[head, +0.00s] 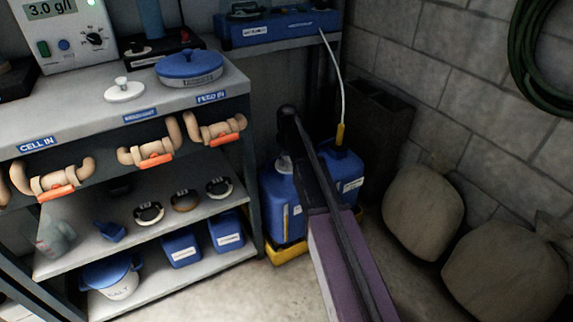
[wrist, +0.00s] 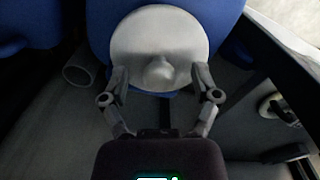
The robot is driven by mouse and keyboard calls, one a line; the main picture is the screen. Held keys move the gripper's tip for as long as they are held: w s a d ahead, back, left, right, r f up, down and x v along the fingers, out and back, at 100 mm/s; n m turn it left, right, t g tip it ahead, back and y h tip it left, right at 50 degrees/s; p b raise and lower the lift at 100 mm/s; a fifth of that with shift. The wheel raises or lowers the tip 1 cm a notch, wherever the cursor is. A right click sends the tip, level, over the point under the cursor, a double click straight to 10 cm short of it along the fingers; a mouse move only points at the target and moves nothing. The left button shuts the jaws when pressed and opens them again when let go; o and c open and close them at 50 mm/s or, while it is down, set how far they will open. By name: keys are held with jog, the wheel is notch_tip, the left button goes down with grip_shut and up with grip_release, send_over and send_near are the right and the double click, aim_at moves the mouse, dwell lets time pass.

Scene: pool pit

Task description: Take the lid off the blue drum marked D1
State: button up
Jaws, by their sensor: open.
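A blue drum (head: 283,208) stands on the floor right of the shelf unit, with a pale lid (head: 284,165) on top, partly hidden by my arm. Its marking is not legible. In the wrist view the round grey-white lid (wrist: 142,42) with a central knob (wrist: 160,70) sits on the blue drum (wrist: 232,20). My gripper (wrist: 160,78) is open, with its fingers apart on either side of the knob, over the lid's near edge. I cannot tell whether they touch the lid. In the head view my arm hides the gripper.
A second blue drum (head: 350,170) with a yellow fitting (head: 340,133) and pale hose stands close on the right. A yellow tray (head: 287,253) lies under the drums. The shelf unit (head: 253,190) is close on the left. Sacks (head: 423,212) lean by the right wall.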

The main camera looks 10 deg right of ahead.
aim_at(288, 158)
grip_shut()
jog(key=shift+r, duration=0.15)
dwell(0.4)
notch_tip(288, 158, up, 4)
jog(key=p, duration=0.4)
jog(key=shift+f, duration=0.2)
jog(key=s+r+p, duration=0.1)
jog(key=s, duration=1.5)
jog(key=shift+d, duration=0.3)
